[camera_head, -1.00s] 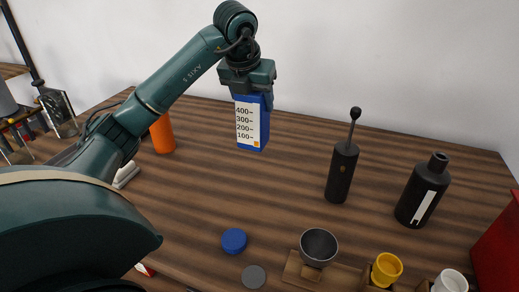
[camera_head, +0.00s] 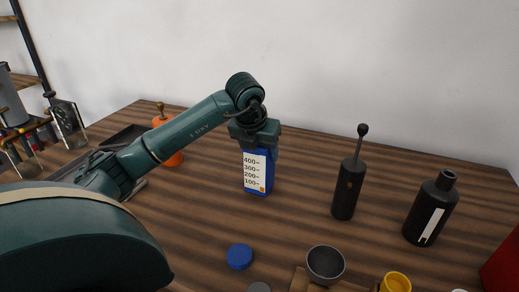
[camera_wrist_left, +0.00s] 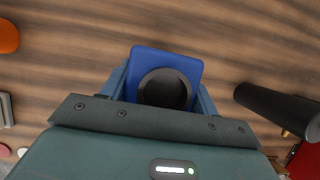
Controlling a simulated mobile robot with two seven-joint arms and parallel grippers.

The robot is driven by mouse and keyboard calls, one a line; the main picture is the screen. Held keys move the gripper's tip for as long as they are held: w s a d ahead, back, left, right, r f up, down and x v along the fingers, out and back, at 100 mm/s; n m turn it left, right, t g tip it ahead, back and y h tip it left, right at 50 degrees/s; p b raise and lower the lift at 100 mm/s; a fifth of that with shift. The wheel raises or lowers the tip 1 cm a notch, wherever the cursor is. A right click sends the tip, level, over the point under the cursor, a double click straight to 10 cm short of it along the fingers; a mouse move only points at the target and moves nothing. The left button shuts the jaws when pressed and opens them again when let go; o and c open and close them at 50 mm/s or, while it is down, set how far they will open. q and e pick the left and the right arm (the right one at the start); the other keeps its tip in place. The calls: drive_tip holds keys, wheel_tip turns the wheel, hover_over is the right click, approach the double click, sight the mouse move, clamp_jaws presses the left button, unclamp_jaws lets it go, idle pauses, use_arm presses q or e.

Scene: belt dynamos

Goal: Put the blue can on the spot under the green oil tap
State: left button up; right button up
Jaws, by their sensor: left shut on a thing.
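The blue can (camera_head: 258,175) is a squarish blue container with a white scale label on its front. It is upright in my left gripper (camera_head: 258,150), which is shut on its upper part. I cannot tell whether its base touches the table or hangs just above it. In the left wrist view the can (camera_wrist_left: 190,62) shows from above with a round black cap, between the fingers of my left gripper (camera_wrist_left: 165,95). I do not see a green oil tap or a spot under one. My right gripper is not in view.
An orange bottle (camera_head: 172,157) stands behind my left arm. A black handled cylinder (camera_head: 347,190) and a black bottle (camera_head: 430,210) stand right. A blue lid (camera_head: 239,256) and grey bowl (camera_head: 325,264) are nearer.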

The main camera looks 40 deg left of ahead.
use_arm(q)
drive_tip(key=o, duration=1.2)
drive_tip(key=shift+c, duration=0.2)
